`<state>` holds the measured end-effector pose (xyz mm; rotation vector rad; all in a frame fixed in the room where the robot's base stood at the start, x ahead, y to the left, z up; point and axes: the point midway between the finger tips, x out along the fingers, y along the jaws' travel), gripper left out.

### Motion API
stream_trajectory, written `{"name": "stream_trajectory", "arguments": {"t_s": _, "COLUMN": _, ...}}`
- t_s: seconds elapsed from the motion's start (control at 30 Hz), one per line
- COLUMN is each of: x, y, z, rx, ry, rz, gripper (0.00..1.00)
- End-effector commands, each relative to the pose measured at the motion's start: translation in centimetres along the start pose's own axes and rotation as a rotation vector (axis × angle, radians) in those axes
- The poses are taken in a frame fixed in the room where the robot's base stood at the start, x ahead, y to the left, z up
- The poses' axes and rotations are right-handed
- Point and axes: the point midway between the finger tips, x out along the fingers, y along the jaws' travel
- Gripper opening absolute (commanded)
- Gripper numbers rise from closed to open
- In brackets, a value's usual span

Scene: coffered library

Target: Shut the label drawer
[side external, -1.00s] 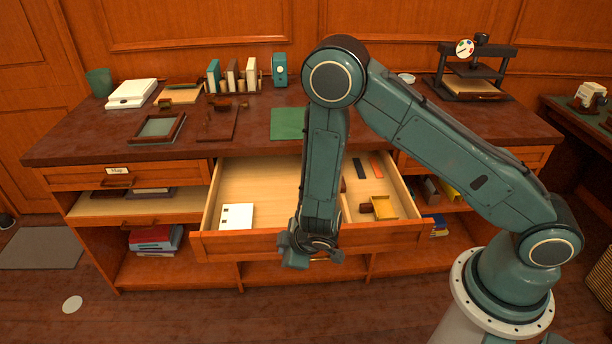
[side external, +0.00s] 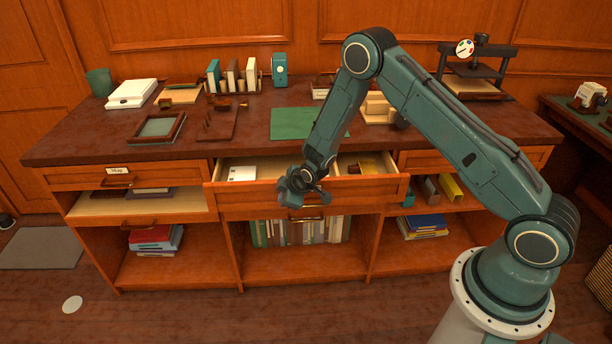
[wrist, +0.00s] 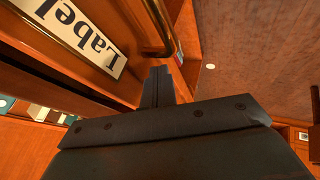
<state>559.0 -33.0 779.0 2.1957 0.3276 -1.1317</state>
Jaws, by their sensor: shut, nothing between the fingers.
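The label drawer (side external: 235,197) is the middle drawer under the desk top, and it stands partly open. White labels (side external: 242,173) lie inside on the left and a yellowish block (side external: 367,167) lies on the right. My gripper (side external: 304,200) is shut and empty at the middle of the drawer's front. In the wrist view, the shut fingers (wrist: 158,88) are close to the drawer front, beside the brass handle (wrist: 152,25) and the "Label" plate (wrist: 85,38). I cannot tell for sure whether they touch the wood.
The desk top (side external: 235,145) holds a green mat (side external: 290,123), a tray (side external: 158,128), books (side external: 232,75) and a press (side external: 475,70). The Map drawer (side external: 75,177) is at the left. Books (side external: 300,231) stand on the shelf below.

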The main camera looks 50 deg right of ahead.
Motion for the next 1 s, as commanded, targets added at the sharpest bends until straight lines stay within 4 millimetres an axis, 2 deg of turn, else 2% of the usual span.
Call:
{"name": "stream_trajectory", "arguments": {"t_s": 0.1, "x": 1.3, "y": 2.6, "z": 0.0, "rx": 0.004, "ry": 0.001, "rz": 0.005, "gripper": 0.0}}
{"name": "stream_trajectory", "arguments": {"t_s": 0.5, "x": 4.8, "y": 8.9, "z": 0.0, "rx": 0.002, "ry": 0.0, "rz": 0.002, "gripper": 0.0}}
{"name": "stream_trajectory", "arguments": {"t_s": 0.7, "x": 5.7, "y": 10.6, "z": 0.0, "rx": 0.001, "ry": 0.0, "rz": 0.001, "gripper": 0.0}}
{"name": "stream_trajectory", "arguments": {"t_s": 1.0, "x": 6.0, "y": 11.3, "z": -0.1, "rx": 0.001, "ry": 0.001, "rz": 0.0, "gripper": 0.0}}
